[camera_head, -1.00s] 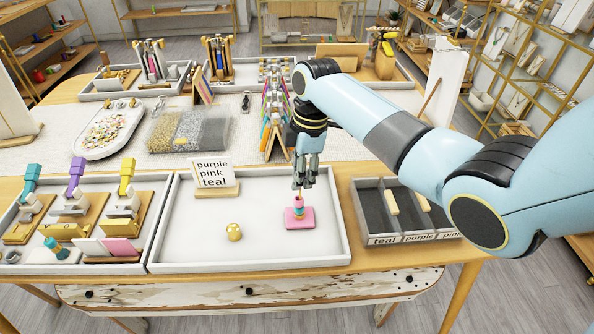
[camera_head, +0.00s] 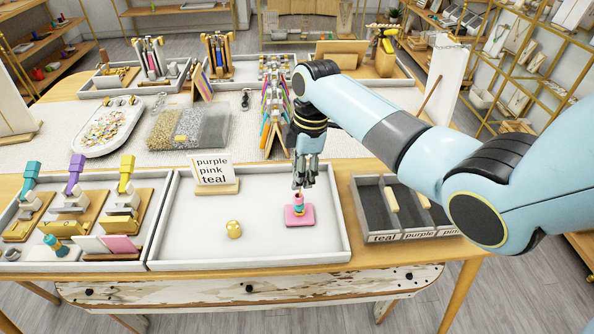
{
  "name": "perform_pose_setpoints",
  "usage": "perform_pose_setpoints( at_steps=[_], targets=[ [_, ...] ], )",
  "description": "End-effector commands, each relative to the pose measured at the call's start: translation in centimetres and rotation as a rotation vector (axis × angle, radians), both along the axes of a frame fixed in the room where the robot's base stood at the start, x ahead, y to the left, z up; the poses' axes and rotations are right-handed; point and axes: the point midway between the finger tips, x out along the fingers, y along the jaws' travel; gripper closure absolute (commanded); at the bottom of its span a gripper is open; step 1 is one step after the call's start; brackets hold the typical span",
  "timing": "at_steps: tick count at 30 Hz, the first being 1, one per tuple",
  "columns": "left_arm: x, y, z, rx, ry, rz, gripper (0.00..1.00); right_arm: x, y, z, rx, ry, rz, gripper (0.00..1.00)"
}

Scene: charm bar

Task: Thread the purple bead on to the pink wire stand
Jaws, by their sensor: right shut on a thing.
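The pink wire stand (camera_head: 300,221) stands in the right part of the large white tray. Its base is a flat pink square, and small pink and teal beads sit stacked above it. My right gripper (camera_head: 303,185) comes down from above, right over the top of the stand. Its fingers are closed together on the small purple bead, which they mostly hide, so its colour is hard to make out. The gap between fingertips and stack is too small to judge. My left gripper is not in view.
A sign reading purple, pink, teal (camera_head: 213,170) stands at the tray's back. A yellow knob-like piece (camera_head: 233,230) sits left of the stand. A grey sorter (camera_head: 372,212) with labelled compartments is right of the tray. The tray's left half is mostly clear.

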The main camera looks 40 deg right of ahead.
Motion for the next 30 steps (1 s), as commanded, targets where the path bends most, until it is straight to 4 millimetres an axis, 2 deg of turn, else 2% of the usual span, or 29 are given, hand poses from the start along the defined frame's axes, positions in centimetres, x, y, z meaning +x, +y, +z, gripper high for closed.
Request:
perform_pose_setpoints(
  at_steps=[30],
  targets=[
    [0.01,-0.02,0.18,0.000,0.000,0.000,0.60,0.01,0.00,-0.72,0.000,0.000,0.000,0.92]
  ],
)
